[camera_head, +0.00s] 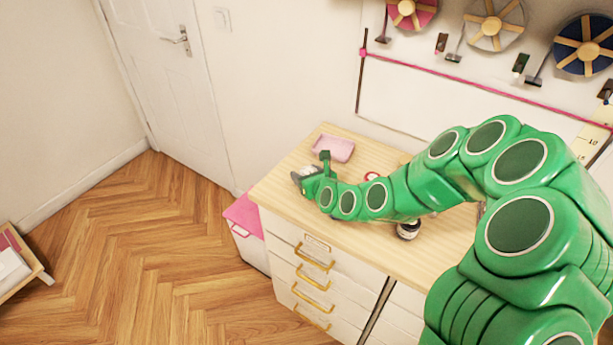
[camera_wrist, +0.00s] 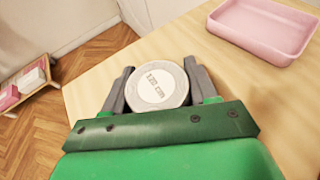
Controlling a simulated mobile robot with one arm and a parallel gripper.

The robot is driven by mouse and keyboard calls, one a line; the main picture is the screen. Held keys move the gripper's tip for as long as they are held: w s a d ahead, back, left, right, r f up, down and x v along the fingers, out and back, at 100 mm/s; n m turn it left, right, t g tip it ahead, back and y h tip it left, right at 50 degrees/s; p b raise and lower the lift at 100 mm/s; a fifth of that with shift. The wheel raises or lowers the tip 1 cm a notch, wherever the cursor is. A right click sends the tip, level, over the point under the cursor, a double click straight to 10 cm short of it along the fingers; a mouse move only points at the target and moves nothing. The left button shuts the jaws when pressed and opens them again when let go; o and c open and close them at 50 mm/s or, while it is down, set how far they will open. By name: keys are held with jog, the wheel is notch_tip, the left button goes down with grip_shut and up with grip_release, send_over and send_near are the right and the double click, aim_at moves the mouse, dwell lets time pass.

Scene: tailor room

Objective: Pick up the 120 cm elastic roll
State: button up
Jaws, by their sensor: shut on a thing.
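The elastic roll (camera_wrist: 158,86) is a pale round roll with a white label reading "120 cm" on its top in the wrist view. My gripper (camera_wrist: 158,88) has its two dark grey fingers closed on either side of the roll, at the left end of the wooden tabletop. In the head view my gripper (camera_head: 306,175) is over the left end of the tabletop, and the roll is mostly hidden there by the gripper. I cannot tell whether the roll touches the tabletop.
A pink tray (camera_head: 333,149) stands behind my gripper on the wooden tabletop (camera_head: 275,188); it also shows in the wrist view (camera_wrist: 265,28). A small dark-and-white jar (camera_head: 408,230) stands under my arm. A pink-lidded white bin (camera_head: 243,222) is left of the drawers.

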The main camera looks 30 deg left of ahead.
aim_at(306, 168)
jog(key=shift+r, duration=4.75)
